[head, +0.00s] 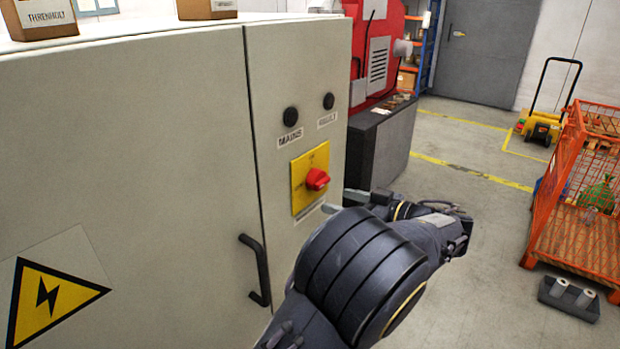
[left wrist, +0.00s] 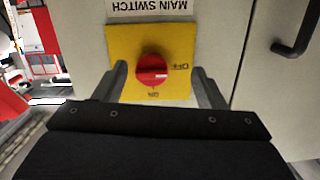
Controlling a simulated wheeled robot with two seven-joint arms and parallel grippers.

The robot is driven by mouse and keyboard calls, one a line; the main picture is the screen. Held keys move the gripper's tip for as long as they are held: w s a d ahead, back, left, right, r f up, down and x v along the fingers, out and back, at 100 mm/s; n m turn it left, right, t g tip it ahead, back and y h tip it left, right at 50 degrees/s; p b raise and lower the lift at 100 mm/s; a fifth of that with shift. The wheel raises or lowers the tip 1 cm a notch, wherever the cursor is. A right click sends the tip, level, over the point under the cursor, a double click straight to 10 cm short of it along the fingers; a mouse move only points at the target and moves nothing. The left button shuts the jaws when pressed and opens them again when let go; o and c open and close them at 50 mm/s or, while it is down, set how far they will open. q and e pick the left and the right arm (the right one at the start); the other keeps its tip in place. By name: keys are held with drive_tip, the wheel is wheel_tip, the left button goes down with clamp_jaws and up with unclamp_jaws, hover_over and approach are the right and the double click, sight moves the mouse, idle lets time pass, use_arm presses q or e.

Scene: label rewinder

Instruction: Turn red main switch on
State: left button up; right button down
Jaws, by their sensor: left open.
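The red main switch (head: 317,179) is a round red knob on a yellow plate (head: 300,190), on the right door of a grey cabinet. In the left wrist view the red knob (left wrist: 151,70) sits on the yellow plate (left wrist: 179,45) under a MAIN SWITCH label (left wrist: 150,6). OFF and ON marks show beside the knob, and its pale line points toward OFF. My left gripper (left wrist: 161,78) is open, with one finger on each side of the knob and gaps to it. In the head view my left arm hides most of that gripper (head: 345,200). My right gripper is out of view.
Two dark round lamps (head: 290,116) sit above the switch. A black door handle (head: 256,270) sticks out at lower left of it. A red machine (head: 378,50) on a dark base stands behind the cabinet. An orange mesh cage (head: 550,215) stands at right, with open floor between.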

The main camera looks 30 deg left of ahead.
sight(325, 184)
use_arm(q)
drive_tip(key=shift+n+y, duration=0.5)
drive_tip(key=shift+y, duration=0.1)
drive_tip(key=a, duration=0.2)
drive_tip(key=w+a+r+p, duration=0.1)
drive_tip(key=a, duration=0.3)
drive_tip(key=shift+w+a+r+p, duration=0.1)
drive_tip(key=shift+w+r+p, duration=0.15)
drive_tip(key=shift+r+p, duration=0.15)
drive_tip(key=c, duration=1)
drive_tip(key=shift+o, duration=0.2)
